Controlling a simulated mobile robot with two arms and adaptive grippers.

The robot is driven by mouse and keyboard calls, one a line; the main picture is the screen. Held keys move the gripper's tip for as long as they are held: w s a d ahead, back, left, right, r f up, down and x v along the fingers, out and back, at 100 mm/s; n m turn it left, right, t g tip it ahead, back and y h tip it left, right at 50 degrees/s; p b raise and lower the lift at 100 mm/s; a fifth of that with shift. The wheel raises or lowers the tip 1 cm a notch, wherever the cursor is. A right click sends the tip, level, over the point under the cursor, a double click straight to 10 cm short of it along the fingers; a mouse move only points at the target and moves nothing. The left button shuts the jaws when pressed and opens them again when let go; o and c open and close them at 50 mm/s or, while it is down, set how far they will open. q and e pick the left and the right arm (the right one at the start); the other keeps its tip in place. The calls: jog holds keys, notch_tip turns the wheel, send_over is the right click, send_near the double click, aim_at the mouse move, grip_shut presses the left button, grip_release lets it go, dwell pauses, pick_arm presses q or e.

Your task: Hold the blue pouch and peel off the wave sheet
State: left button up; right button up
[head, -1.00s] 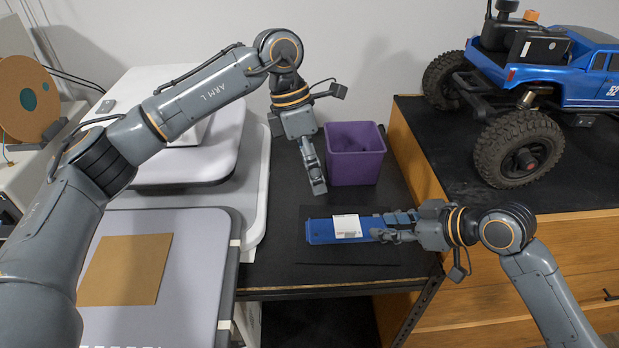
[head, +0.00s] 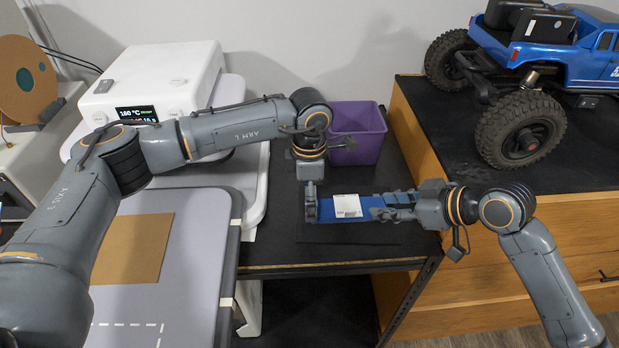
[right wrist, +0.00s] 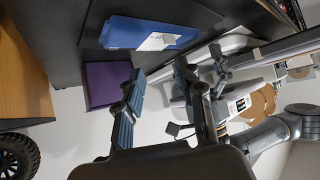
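The blue pouch (head: 335,216) lies flat on the black bench top, with a white printed patch (head: 347,206) on it. I cannot make out a separate wave sheet. My left gripper (head: 311,208) points down at the pouch's left end; its fingers overlap that end, and contact or opening is unclear. My right gripper (head: 388,207) comes from the right, over the pouch's right part. In the right wrist view its fingers (right wrist: 160,72) are spread and empty, and the pouch (right wrist: 125,33) with its white patch (right wrist: 158,41) appears beyond the fingertips.
A purple bin (head: 368,135) stands behind the pouch, close to my left wrist. A wooden cabinet (head: 410,125) with a blue crawler truck (head: 565,60) rises at the right. A white heated press (head: 160,85) and a grey board with a brown sheet (head: 130,248) are at the left.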

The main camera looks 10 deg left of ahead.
pick_arm(q)
jog(key=shift+f, duration=1.4)
jog(key=shift+c, duration=0.2)
jog(key=c, duration=1.1)
jog(key=shift+c, duration=0.5)
pick_arm(e)
jog(key=shift+c, duration=0.4)
jog(key=c, duration=0.4)
jog(key=n+g, duration=0.1)
jog(key=w+a+r+n+g+h, duration=0.1)
jog(key=w+a+n+g, duration=0.1)
jog(key=n, duration=0.1)
jog(key=shift+w+a+r+h, duration=0.15)
jog(key=shift+w+r+h, duration=0.1)
jog(key=shift+h, duration=0.15)
jog(key=n+g+h, duration=0.3)
jog(key=n, duration=0.2)
send_near(353, 212)
jog(key=shift+x, duration=4.2)
